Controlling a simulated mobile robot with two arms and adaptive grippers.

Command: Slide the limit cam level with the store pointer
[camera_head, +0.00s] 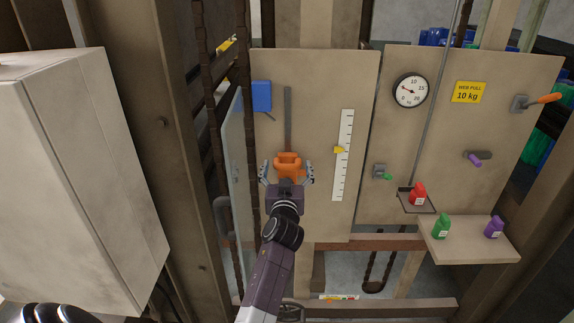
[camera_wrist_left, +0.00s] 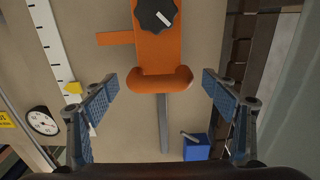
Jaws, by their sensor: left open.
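The orange limit cam (camera_head: 288,163) sits at the lower end of a grey vertical rail (camera_head: 288,110) on the beige panel. In the left wrist view the cam (camera_wrist_left: 158,50) shows a black knob (camera_wrist_left: 155,14) and an orange tab towards the white scale (camera_head: 343,165). The yellow store pointer (camera_head: 339,150) is on the scale, right of the cam and a little higher; it also shows in the wrist view (camera_wrist_left: 73,87). My left gripper (camera_head: 287,171) is open, its fingers either side of the cam's flared end, with gaps visible in the wrist view.
A blue box (camera_head: 262,96) is fixed left of the rail. The right panel carries a round gauge (camera_head: 410,90), a yellow sign (camera_head: 469,92) and levers. Red (camera_head: 417,194), green (camera_head: 441,226) and purple (camera_head: 494,227) containers stand on shelves. A pale cabinet (camera_head: 75,180) fills the left.

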